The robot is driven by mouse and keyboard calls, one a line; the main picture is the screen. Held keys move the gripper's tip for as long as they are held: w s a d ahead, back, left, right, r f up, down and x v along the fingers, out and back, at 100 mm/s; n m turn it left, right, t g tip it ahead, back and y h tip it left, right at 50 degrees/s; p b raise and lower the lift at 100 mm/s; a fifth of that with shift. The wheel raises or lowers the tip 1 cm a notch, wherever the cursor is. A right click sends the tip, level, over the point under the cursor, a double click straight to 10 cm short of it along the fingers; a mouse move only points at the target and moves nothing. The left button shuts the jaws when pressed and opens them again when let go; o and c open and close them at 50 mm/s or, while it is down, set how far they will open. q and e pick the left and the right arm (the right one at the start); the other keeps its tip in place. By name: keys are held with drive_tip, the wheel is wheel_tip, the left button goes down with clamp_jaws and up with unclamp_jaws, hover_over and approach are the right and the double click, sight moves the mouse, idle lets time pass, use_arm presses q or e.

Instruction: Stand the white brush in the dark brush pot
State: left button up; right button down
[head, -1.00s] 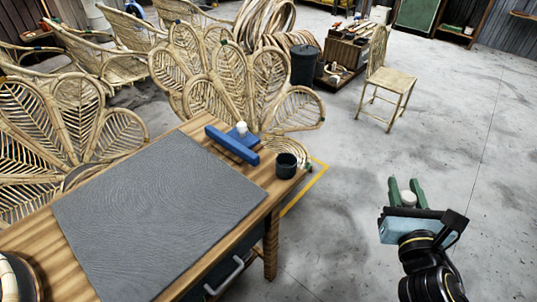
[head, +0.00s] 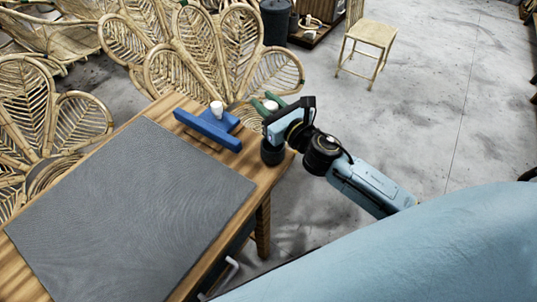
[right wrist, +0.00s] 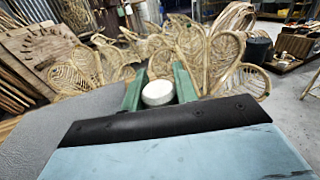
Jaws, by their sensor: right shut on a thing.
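My right gripper (head: 268,104) has green fingers and is shut on a white thing, likely the white brush (head: 271,104). In the right wrist view its round white end (right wrist: 158,93) sits between the green fingers (right wrist: 158,88); the rest is hidden. The dark brush pot (head: 271,154) stands at the table's right corner. The gripper is over or just behind the pot in the head view and covers its upper part. I cannot tell whether the brush touches the pot. My left gripper is not in view.
A blue T-shaped holder (head: 207,129) with a white knob (head: 217,108) lies left of the pot. A grey mat (head: 130,210) covers most of the wooden table (head: 262,182). Rattan chair backs (head: 230,50) stand behind the table. A rattan chair (head: 368,35) stands on open floor.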

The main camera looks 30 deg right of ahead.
drive_tip(key=shift+w+d+f+y, duration=0.4)
drive_tip(key=shift+w+d+f, duration=0.4)
drive_tip(key=shift+w+f, duration=0.3)
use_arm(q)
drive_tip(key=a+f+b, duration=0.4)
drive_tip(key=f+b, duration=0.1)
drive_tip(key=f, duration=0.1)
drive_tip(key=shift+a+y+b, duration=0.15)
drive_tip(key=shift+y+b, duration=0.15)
use_arm(e)
drive_tip(key=shift+n, duration=0.3)
wheel_tip(320, 180, down, 10)
drive_tip(key=shift+w+f, duration=0.15)
use_arm(q)
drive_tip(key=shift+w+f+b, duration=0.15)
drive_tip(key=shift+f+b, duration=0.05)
drive_tip(key=shift+b, duration=0.1)
use_arm(e)
drive_tip(key=shift+f, duration=0.25)
drive_tip(key=c, duration=1.1)
unclamp_jaws()
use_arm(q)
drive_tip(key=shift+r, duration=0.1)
use_arm(e)
drive_tip(key=shift+r, duration=0.1)
